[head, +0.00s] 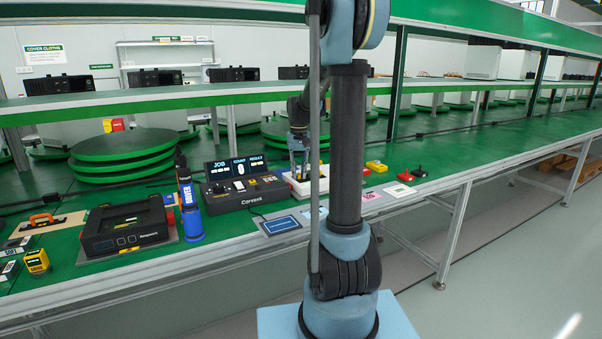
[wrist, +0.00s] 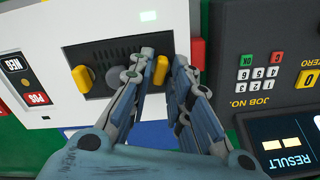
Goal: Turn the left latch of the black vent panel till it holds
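The black vent panel (wrist: 100,52) is set in a white unit (wrist: 70,20) in the wrist view. It carries two yellow latches, one at its left (wrist: 81,79) and one at its right (wrist: 160,70), with a grey round knob (wrist: 115,77) between them. The wrist view faces opposite to the head view, so its right latch is on the head view's left side. My gripper (wrist: 164,58) has its fingers on either side of this latch, with a narrow gap showing to the right finger. In the head view, my gripper (head: 298,155) is over the white unit (head: 296,188); the latches are hidden there.
A dark console (head: 243,193) with displays stands close beside the white unit; its keypad (wrist: 262,78) shows in the wrist view. A red block (wrist: 198,53) is near my right finger. A blue bottle (head: 190,212) stands farther left. Yellow and red-black parts lie to the right.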

